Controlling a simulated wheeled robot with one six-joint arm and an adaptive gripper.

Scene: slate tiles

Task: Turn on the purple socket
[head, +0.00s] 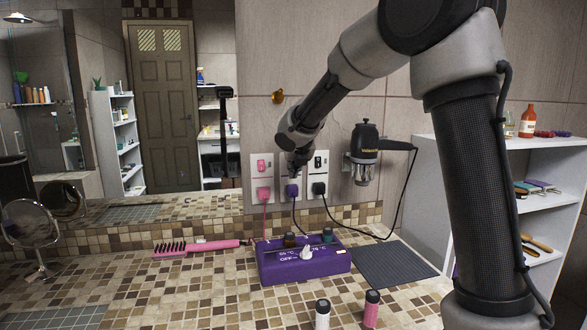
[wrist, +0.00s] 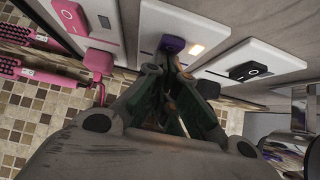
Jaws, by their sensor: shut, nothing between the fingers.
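The purple socket is the middle of three white wall plates. Its purple switch (wrist: 172,44) shows in the wrist view, with a small glowing warm-white light (wrist: 196,50) beside it. In the head view its purple plug (head: 292,191) shows below my gripper (head: 297,165), which covers the switch there. My gripper (wrist: 177,68) is shut and empty, its fingertips just below the purple switch; I cannot tell whether they touch it.
A pink switch (wrist: 70,15) and pink plug (wrist: 100,61) are on the left plate. A black switch (wrist: 250,70) is on the right plate. A hair dryer (head: 364,150) hangs right of the sockets. A purple box (head: 300,264) stands on the tiled counter below.

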